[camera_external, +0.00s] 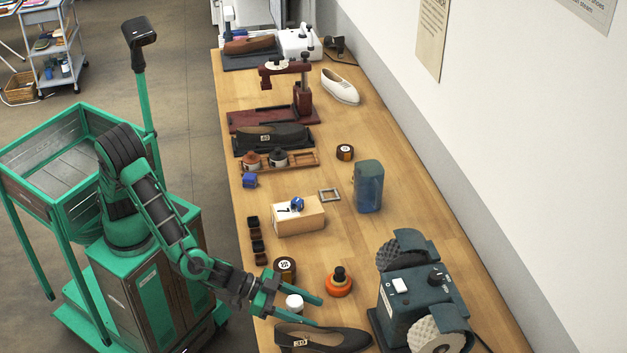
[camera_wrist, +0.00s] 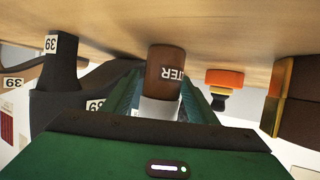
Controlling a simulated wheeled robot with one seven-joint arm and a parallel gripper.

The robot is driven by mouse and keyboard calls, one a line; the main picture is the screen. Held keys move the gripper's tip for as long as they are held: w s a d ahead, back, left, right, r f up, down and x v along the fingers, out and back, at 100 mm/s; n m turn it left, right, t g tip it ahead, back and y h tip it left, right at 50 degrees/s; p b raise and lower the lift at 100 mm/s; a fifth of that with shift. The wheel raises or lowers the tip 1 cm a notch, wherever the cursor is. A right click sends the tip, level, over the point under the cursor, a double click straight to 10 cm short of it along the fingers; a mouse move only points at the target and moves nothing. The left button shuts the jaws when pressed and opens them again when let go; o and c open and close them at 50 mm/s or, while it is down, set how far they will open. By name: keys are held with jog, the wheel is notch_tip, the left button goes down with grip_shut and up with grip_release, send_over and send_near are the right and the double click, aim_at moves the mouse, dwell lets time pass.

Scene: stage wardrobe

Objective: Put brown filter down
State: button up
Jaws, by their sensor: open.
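The brown filter (camera_wrist: 165,72) is a brown cylinder with part of a white word on its side and a white end. In the wrist view it shows upside down, its brown end at the wooden tabletop; it appears to stand upright there. In the external view mainly its white top (camera_external: 294,302) shows, between the fingers. My gripper (camera_external: 316,311) is open, low over the near end of the bench, with one finger on either side of the filter. Whether a finger touches it I cannot tell.
A dark shoe (camera_external: 335,339) tagged 39 lies close on the near side. An orange pot (camera_external: 339,284) with a black knob stands just beyond the fingertips. A dark round tin (camera_external: 285,267) stands beside the gripper. A green buffing machine (camera_external: 415,295) stands to the right.

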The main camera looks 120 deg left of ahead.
jog(key=v, duration=1.2)
jog(key=shift+d, duration=0.1)
jog(key=s+d+m+g+h, duration=0.1)
jog(key=s+d+m+g, duration=0.1)
jog(key=s, duration=1.3)
jog(key=s+d+r+m+g+h, duration=0.1)
jog(key=s+m+g, duration=0.4)
jog(key=s, duration=0.9)
jog(key=s+d+r+m+g+h, duration=0.1)
jog(key=s+d+m+g, duration=0.3)
jog(key=s, duration=1.1)
jog(key=shift+s+g+h, duration=0.4)
jog(key=shift+g+h, duration=0.4)
jog(key=shift+h, duration=0.1)
jog(key=shift+d+r, duration=0.1)
jog(key=shift+d, duration=0.05)
